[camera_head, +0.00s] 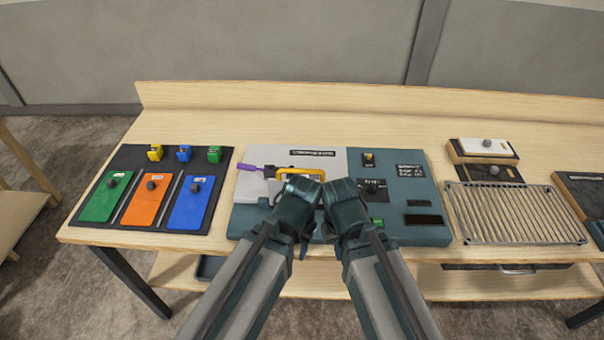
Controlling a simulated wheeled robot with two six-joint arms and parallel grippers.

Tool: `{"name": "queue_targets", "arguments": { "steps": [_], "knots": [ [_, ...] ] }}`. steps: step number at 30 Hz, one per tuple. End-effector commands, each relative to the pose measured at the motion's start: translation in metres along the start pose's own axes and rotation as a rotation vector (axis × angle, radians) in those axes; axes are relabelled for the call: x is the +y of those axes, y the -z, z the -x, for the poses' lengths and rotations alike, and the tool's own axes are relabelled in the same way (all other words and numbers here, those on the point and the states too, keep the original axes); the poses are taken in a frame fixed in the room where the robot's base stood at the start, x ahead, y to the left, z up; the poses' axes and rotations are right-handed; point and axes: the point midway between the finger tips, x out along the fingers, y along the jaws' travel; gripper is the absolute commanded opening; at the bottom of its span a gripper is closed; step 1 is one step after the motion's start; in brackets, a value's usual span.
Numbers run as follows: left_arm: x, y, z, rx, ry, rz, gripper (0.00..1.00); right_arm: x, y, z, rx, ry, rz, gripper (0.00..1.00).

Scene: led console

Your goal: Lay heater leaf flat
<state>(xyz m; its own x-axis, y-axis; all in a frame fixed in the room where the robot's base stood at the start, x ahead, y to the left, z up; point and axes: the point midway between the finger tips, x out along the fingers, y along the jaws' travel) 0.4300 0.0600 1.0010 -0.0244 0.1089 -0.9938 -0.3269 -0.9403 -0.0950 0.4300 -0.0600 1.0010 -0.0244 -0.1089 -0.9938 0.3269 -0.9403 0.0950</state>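A teal console (405,233) lies at the middle of the table. A light grey panel (328,162) on its left half bears a yellow handle (300,171) and a purple-handled part (249,167). No label that I can read says which part is the heater leaf; this panel may be it. My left gripper (297,193) and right gripper (341,193) are close together over the front of the panel, just in front of the yellow handle. The grippers' own bodies hide their fingers and the panel's front part. I cannot tell whether either touches the handle.
A dark board (125,160) with green, orange and blue plates lies on the left. A wire rack (515,214) lies on the right, with a white-topped block (486,147) behind it. The table's back strip (240,120) is clear.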

Motion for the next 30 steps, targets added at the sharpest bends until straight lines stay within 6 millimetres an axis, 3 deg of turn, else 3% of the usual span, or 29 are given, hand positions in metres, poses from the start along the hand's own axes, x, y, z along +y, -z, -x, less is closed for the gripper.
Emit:
{"name": "queue_targets", "arguments": {
  "steps": [9, 14, 18, 30],
  "knots": [
    [0.000, 0.000, 0.000, 0.000, 0.000, 0.000, 0.50, 0.000, 0.000, 0.000, 0.000, 0.000, 0.000, 0.00],
    [-0.003, 0.006, 0.012, 0.011, 0.000, 0.011, 0.23, 0.001, -0.001, 0.012, 0.000, 0.000, -0.001, 0.00],
    [-0.012, 0.028, 0.054, 0.056, -0.002, 0.057, 0.00, 0.005, -0.003, 0.053, -0.001, 0.001, -0.007, 0.00],
    [-0.057, 0.118, 0.195, 0.254, -0.021, 0.260, 0.00, 0.017, -0.012, 0.187, -0.004, 0.005, -0.034, 0.00]
  ]
}}
